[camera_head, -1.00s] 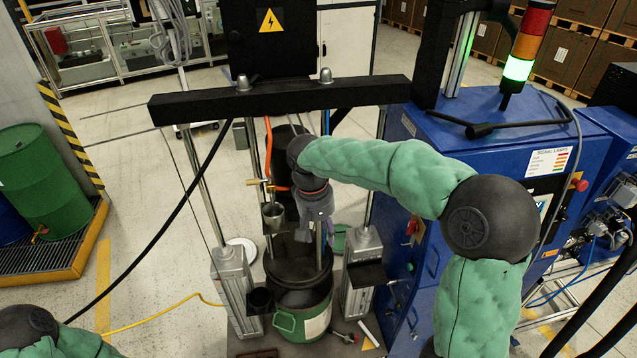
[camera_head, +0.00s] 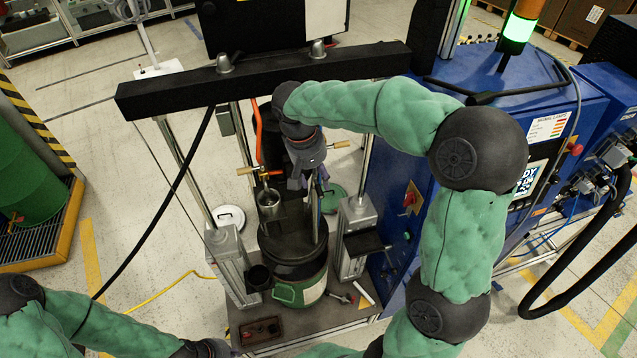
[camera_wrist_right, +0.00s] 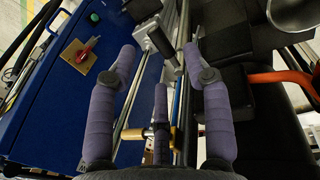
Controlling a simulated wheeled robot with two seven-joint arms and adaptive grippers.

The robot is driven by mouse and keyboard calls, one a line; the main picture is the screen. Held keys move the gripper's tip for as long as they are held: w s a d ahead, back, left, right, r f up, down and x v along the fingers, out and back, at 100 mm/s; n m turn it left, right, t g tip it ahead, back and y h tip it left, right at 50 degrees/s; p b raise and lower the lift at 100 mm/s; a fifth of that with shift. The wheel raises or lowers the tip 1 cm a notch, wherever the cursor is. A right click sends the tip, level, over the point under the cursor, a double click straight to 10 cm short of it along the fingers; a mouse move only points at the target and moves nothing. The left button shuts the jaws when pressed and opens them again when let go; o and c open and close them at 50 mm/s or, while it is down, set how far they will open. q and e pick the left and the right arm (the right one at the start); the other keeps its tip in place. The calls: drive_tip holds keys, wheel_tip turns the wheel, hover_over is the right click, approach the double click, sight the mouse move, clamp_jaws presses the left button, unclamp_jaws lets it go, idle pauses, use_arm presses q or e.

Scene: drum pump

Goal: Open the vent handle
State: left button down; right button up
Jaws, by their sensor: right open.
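My right gripper (camera_head: 318,185) hangs over the drum pump, pointing down between its posts. In the right wrist view its purple-grey fingers (camera_wrist_right: 160,60) are spread and empty. A tan handle on a metal rod (camera_wrist_right: 135,133) lies low between the fingers, apart from the fingertips; I cannot tell whether it touches the gripper. It seems to be the tan handle (camera_head: 341,145) right of the gripper in the head view. Another tan handle (camera_head: 247,171) is on the left, by a metal cup. I cannot tell which is the vent handle.
A black crossbeam (camera_head: 262,78) spans the posts above the pump. A blue cabinet (camera_head: 393,185) with a red switch (camera_head: 408,200) is close on the right. A black cable hangs at left.

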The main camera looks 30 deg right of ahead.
sight(321, 190)
drive_tip(key=f, duration=0.3)
drive_tip(key=shift+s+d, duration=0.3)
drive_tip(key=shift+s, duration=0.1)
drive_tip(key=shift+w+f, duration=0.15)
drive_tip(key=shift+f, duration=0.25)
clamp_jaws()
